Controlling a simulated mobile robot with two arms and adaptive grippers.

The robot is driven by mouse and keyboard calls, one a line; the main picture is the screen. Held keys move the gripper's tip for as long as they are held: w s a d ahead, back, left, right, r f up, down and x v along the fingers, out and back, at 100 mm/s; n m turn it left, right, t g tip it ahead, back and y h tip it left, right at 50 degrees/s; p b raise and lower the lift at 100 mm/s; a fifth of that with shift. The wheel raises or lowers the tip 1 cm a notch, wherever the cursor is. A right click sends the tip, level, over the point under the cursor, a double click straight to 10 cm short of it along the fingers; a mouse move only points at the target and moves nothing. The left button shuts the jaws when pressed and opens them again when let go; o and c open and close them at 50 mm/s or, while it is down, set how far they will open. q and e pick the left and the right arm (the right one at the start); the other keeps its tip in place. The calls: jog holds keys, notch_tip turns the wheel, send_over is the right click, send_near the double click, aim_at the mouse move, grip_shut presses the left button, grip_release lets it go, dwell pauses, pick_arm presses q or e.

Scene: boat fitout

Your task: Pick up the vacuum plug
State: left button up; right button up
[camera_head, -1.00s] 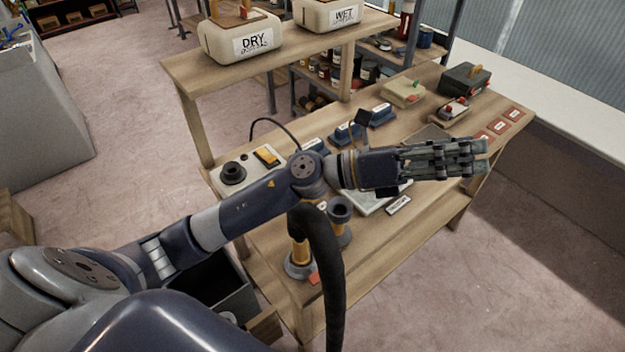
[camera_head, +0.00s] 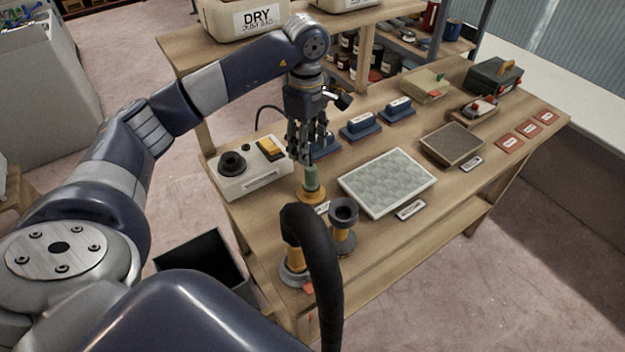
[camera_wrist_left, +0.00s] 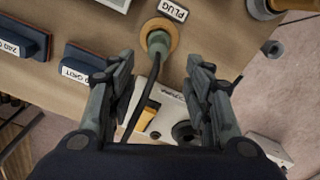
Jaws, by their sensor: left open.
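The vacuum plug (camera_head: 311,179) is a grey-green upright piece on a round orange base on the workbench. In the left wrist view the plug (camera_wrist_left: 158,41) sits on its orange disc beside a label reading PLUG, and a black cable runs from it. My left gripper (camera_head: 304,153) points down just above the plug, with nothing held. In the left wrist view its open fingers (camera_wrist_left: 163,68) stand apart on either side of the cable, with the plug beyond the tips. My right gripper is not in view.
A white box with an orange switch (camera_head: 270,148) stands left of the plug. A grey patterned panel (camera_head: 388,183) lies to the right. Blue sanding blocks (camera_head: 360,127) stand behind. A thick black hose (camera_head: 322,250) and a grey-topped post (camera_head: 343,214) stand in front.

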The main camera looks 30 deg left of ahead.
aim_at(310, 166)
pick_arm(q)
notch_tip(310, 166, down, 4)
jog(key=shift+f+p, duration=0.2)
jog(key=shift+p, duration=0.3)
jog(key=f+p, duration=0.1)
jog(key=f, duration=0.1)
jog(key=f+p, duration=0.1)
jog(key=f, duration=0.1)
jog(key=shift+w+d+f, duration=0.15)
jog(key=shift+d+f, duration=0.05)
jog(key=shift+f, duration=0.45)
grip_shut()
